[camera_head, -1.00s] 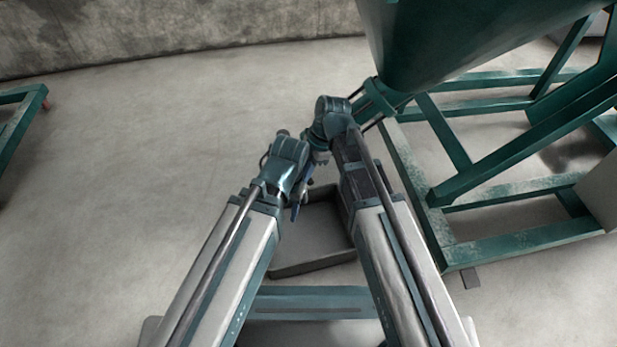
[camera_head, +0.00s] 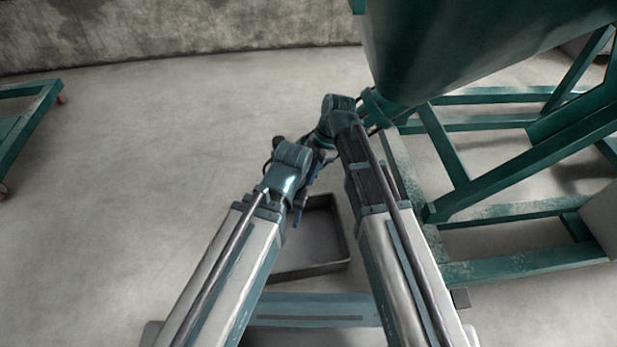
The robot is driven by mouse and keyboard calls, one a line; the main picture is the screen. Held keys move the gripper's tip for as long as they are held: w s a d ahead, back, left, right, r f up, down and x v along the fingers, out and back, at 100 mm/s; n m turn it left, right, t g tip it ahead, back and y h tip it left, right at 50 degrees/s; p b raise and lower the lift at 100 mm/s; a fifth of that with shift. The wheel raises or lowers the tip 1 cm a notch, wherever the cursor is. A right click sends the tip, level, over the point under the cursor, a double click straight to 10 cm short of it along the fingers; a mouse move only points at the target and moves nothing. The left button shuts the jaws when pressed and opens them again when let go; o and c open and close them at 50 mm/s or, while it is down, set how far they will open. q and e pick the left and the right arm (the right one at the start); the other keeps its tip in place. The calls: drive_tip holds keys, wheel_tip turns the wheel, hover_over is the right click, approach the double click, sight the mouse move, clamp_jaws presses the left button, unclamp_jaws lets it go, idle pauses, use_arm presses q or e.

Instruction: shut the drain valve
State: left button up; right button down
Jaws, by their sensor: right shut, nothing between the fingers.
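The big green tank (camera_head: 470,50) narrows to a lower end at the upper right, near my right wrist. I cannot make out the drain valve with certainty. A small dark-blue part (camera_head: 298,212) shows beside my left wrist, above the tray; I cannot tell whether it is a lever or part of a gripper. My right gripper (camera_head: 319,143) is shut and empty, close to my left wrist and left of the tank's lower end. My left gripper is mostly hidden by its own wrist, and its jaws cannot be read.
A dark shallow tray (camera_head: 318,262) lies on the floor below the wrists, partly covered by my arms. The tank's green frame (camera_head: 520,264) fills the right side. A green wheeled frame (camera_head: 35,125) stands at far left. Open concrete floor (camera_head: 130,200) lies between.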

drive_tip(key=shift+w+d, duration=0.2)
drive_tip(key=shift+w, duration=0.4)
idle(0.6)
